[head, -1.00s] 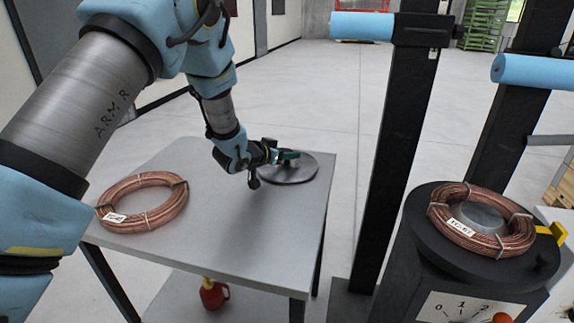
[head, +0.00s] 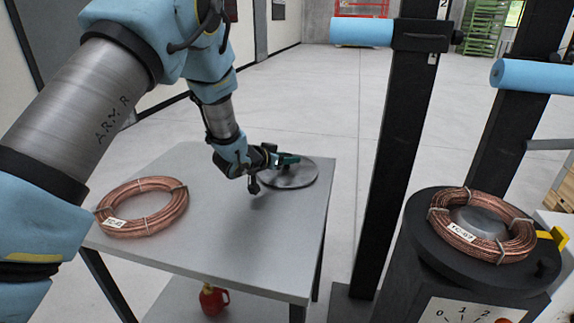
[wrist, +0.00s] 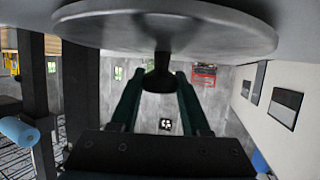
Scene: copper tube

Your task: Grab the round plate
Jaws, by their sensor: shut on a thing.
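The round plate (head: 297,180) is a flat grey disc with a knob at its centre, at the far right corner of the grey table (head: 235,225) in the head view. In the wrist view, the plate (wrist: 110,20) spans the top of the picture, with its dark stem and knob (wrist: 163,78) pointing down between the fingers. My gripper (head: 290,158) reaches in from the left over the plate. Its green fingers (wrist: 160,88) are shut on the knob in the wrist view. I cannot tell whether the plate touches the table.
A copper tube coil (head: 177,207) lies on the table's left. Another coil (head: 518,238) rests on a round black stand (head: 430,235) at the right. A black post (head: 395,140) rises right of the table. A red container (head: 213,300) is underneath.

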